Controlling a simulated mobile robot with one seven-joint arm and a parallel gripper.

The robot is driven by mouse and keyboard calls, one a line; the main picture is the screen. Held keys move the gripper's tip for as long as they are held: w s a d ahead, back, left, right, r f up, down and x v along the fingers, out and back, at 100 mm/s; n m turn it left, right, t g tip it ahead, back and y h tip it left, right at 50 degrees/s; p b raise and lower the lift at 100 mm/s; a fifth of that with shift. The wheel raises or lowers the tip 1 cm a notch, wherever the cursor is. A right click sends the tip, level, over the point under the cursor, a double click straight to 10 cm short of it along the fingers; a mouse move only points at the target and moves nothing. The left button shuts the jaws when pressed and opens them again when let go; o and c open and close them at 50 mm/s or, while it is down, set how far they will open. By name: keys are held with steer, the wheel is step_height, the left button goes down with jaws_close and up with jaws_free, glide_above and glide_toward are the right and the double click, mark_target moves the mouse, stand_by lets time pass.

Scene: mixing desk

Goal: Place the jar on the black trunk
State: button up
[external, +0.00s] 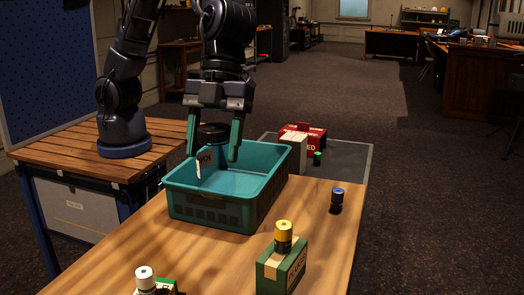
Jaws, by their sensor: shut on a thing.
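A jar (212,133) with a dark lid and a pale label is between the two green-padded fingers of my gripper (212,148). My gripper points down, is shut on the jar and holds it upright over the teal crate (240,205). The jar's lower part is inside the crate's outline, and I cannot tell whether it touches the crate floor.
On the table (225,260) are a blue-capped bottle (337,200), a green box (283,272) with a yellow-capped jar (283,236), and a white-capped jar (145,280).

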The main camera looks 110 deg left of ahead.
steer(key=w+a+f+n+t, duration=0.15)
steer(key=w+a, duration=0.45)
steer(key=a, duration=0.7)
steer(key=w+a+f+n, duration=0.3)
steer(key=w+a, duration=0.2)
steer(key=a, duration=0.8)
steer(key=w+a+f+n+t, duration=0.1)
steer(key=w+a+f+n, duration=0.15)
steer(key=w+a, duration=0.7)
steer(key=s+a+f+n+t+y, duration=0.1)
steer(key=s+a+f+n, duration=0.15)
steer(key=a, duration=1.15)
steer(key=s+a+f+n+y, duration=0.15)
steer(key=s+a, duration=0.25)
steer(key=a, duration=1)
steer(key=s+a+f+n+t, duration=0.1)
steer(key=s+a+f+n, duration=0.15)
steer(key=a, duration=1.15)
steer(key=f, duration=2)
steer(key=shift+s+a, duration=0.2)
steer(key=shift+s, duration=0.15)
steer(key=shift+f+g+y, duration=0.15)
steer(key=shift+g+y, duration=0.1)
steer(key=o, duration=0.8)
steer(key=shift+o, duration=1.3)
